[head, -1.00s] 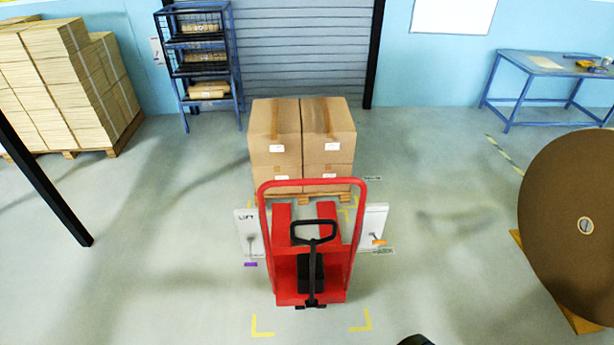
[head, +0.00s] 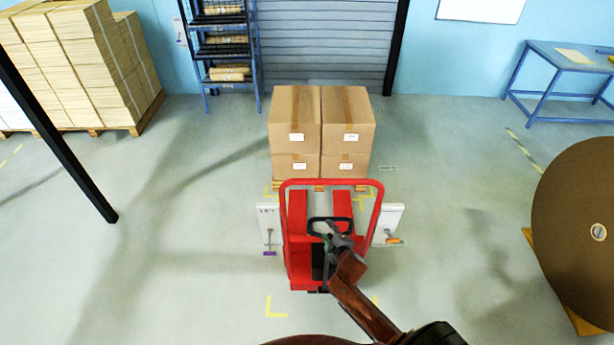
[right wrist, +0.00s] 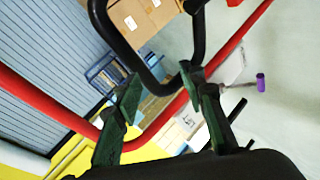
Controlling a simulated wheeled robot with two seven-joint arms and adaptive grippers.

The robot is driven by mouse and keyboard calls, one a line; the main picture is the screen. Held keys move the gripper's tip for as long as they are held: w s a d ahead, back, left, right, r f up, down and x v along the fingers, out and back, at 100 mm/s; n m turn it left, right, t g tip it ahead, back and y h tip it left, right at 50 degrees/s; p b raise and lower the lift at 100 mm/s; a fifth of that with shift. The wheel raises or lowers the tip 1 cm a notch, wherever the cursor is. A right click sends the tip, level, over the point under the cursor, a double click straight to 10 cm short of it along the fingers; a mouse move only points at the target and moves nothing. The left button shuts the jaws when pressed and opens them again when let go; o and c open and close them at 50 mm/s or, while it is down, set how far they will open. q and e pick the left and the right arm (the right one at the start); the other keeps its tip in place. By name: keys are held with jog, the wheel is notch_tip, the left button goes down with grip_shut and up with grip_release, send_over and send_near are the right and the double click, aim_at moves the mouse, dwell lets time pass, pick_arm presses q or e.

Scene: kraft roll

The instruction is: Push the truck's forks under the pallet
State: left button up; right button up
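The red pallet truck (head: 301,272) stands in the middle of the head view, its two forks (head: 298,208) pointing away from me. Beyond them, the pallet (head: 277,186) carries stacked cardboard boxes (head: 296,112). The truck's red frame covers part of the gap, so I cannot tell how far the fork tips are from the pallet. My right gripper (head: 330,229) is at the truck's black loop handle (head: 312,222). In the right wrist view, its green fingers (right wrist: 160,76) are spread, with the handle's bar (right wrist: 153,87) between their tips. My left gripper is out of view.
White panels with small levers (head: 388,222) stand on both sides of the truck. A large brown roll (head: 575,225) is on the right, a loaded pallet stack (head: 85,70) at the left behind a black post (head: 60,150). Floor around the truck is mostly clear.

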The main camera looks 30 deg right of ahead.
aim_at(308, 184)
jog(key=w+r+n+t, duration=0.2)
jog(key=w+r+n, duration=0.15)
jog(key=r, duration=0.35)
jog(key=w+r+n+t, duration=0.2)
jog(key=w+r, duration=0.3)
jog(key=r, duration=0.3)
jog(key=shift+y, duration=0.3)
jog(key=x, duration=0.4)
jog(key=a+p+x, duration=0.1)
jog(key=x, duration=0.1)
jog(key=shift+w+f, duration=0.2)
jog(key=shift+w, duration=0.55)
jog(key=shift+f, duration=0.1)
grip_shut()
